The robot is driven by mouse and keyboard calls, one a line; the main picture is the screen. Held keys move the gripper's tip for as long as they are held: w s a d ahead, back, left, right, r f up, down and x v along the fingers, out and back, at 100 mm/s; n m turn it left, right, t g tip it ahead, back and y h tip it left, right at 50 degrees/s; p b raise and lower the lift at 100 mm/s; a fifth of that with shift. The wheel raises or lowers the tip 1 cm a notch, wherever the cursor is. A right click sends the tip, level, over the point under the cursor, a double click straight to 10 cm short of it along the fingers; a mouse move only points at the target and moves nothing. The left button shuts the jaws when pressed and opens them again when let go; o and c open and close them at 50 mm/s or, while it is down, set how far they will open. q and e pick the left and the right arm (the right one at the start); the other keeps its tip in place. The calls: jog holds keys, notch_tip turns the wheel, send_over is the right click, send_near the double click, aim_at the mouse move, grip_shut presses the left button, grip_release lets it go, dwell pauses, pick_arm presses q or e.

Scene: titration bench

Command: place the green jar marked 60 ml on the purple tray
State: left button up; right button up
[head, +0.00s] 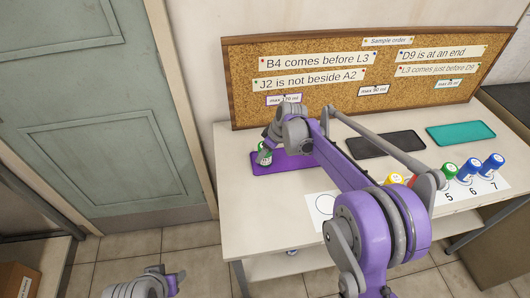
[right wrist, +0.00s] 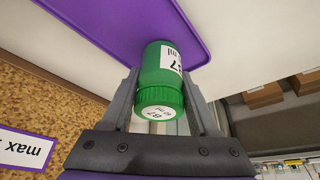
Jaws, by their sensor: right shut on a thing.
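A green jar (right wrist: 163,68) with a white label is held between the fingers of my right gripper (right wrist: 162,92). Part of its print looks like a 7 with "ml", but I cannot read it fully. In the head view the jar (head: 264,154) is upright at the left end of the purple tray (head: 296,163). The tray also shows in the right wrist view (right wrist: 110,22). I cannot tell whether the jar touches it. Another green jar (head: 449,170) stands near place 5, its marking too small to read. My left gripper (head: 168,274) is low at the bottom edge, away from the table.
A black tray (head: 385,145) and a teal tray (head: 460,133) lie to the right of the purple one. A cork board (head: 320,85) stands behind.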

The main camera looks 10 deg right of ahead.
jog(key=shift+f, duration=0.1)
jog(key=o, duration=1.4)
jog(key=v, duration=1.2)
jog(key=s+m+t+h, duration=0.15)
jog(key=s+m, duration=0.35)
jog(key=s, duration=1.2)
jog(key=s+f+m, duration=0.1)
jog(key=s+f, duration=0.1)
jog(key=s, duration=0.3)
jog(key=s+d+f+m+h, duration=0.1)
jog(key=s+f, duration=0.2)
jog(key=s, duration=0.2)
jog(key=s+d+f+m, duration=0.1)
jog(key=s+f+m, duration=0.1)
jog(key=s, duration=0.3)
jog(key=shift+s+d+f+t+h+p, duration=0.1)
jog(key=shift+d+f+t+h+p, duration=0.1)
jog(key=shift+f, duration=0.15)
jog(key=shift+s+d+f+t+h+p, duration=0.1)
jog(key=shift+f+h+p, duration=0.05)
jog(key=shift+f, duration=0.25)
